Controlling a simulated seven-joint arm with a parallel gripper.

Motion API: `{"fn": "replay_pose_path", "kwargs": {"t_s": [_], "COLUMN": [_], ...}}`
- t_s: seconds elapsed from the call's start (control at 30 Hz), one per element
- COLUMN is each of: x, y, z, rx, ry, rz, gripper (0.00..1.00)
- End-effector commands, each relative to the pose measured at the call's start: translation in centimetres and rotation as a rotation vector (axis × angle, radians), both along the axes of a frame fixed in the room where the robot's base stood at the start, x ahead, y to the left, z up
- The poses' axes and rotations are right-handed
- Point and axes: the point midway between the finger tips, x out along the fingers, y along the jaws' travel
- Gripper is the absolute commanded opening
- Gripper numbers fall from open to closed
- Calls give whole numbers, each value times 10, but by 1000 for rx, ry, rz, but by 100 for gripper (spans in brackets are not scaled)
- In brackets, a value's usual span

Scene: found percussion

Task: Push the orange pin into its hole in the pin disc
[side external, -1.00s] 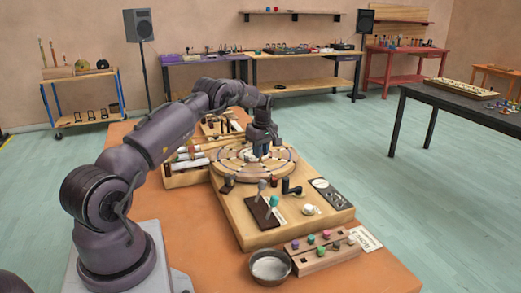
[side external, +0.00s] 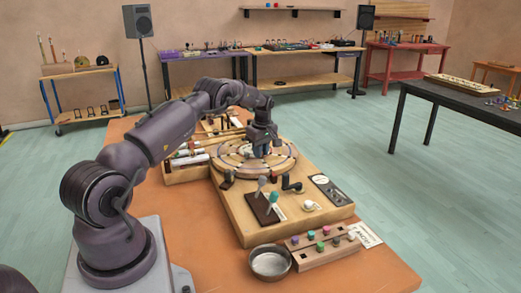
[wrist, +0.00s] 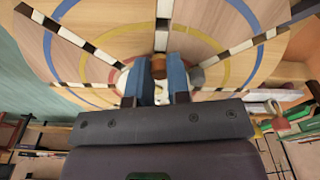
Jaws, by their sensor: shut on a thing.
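The pin disc (side external: 226,157) is a round pale wooden plate with coloured rings and black-and-white striped spokes. It lies on a wooden base, and its face fills much of the wrist view (wrist: 205,25). My gripper (side external: 262,152) points down over the disc's middle. In the wrist view its two blue fingers (wrist: 162,80) are shut on a small orange-brown piece, seemingly the orange pin (wrist: 158,67). The pin's lower end and its hole are hidden, so I cannot tell whether it is in the hole. A grey peg (wrist: 196,76) stands close to the right finger.
Levers and knobs (side external: 268,199) stand on the base in front of the disc. A wooden block (side external: 318,252) with several coloured pegs and a round metal bowl (side external: 269,262) are at the front. A side rack (side external: 185,174) with tubes is left of the disc.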

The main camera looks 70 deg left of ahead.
Motion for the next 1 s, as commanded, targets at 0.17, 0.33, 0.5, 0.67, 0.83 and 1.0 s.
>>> {"fn": "replay_pose_path", "kwargs": {"t_s": [0.17, 0.33, 0.5, 0.67, 0.83, 1.0], "x": [0, 0, 0, 0, 0, 1], "y": [0, 0, 0, 0, 0, -1], "z": [-2, -2, -2, -2, -2, 15], "rx": [0, 0, 0, 0, 0, 2], "ry": [0, 0, 0, 0, 0, -3], "rz": [0, 0, 0, 0, 0, 0], "gripper": [0, 0, 36, 47, 47, 47]}}
